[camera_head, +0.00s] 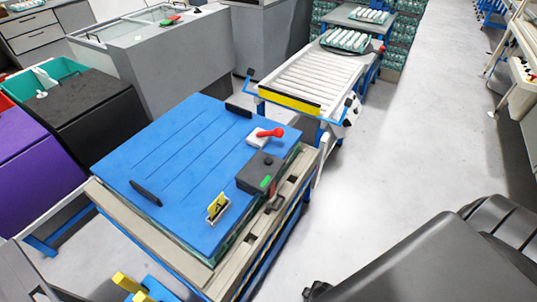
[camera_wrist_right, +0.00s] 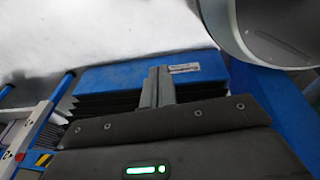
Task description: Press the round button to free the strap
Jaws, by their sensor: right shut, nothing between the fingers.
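A dark box (camera_head: 261,172) sits on the right edge of a blue panel (camera_head: 180,165) in the head view. It carries a green patch (camera_head: 265,182) and a small red spot (camera_head: 268,161); I cannot tell which, if either, is the round button. No strap can be made out for certain. A white block with a red lever (camera_head: 268,134) sits just behind the box. My right gripper (camera_wrist_right: 158,88) is shut and empty in the right wrist view, in front of a blue part with dark ribbed sides (camera_wrist_right: 115,78). My left gripper is not in view.
The panel lies on a beige-framed table (camera_head: 150,238). A roller conveyor (camera_head: 300,80) stands behind it, with an egg tray (camera_head: 347,41) at its far end. Black (camera_head: 85,110) and purple (camera_head: 35,165) bins stand left. Open floor (camera_head: 390,150) lies right of the table.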

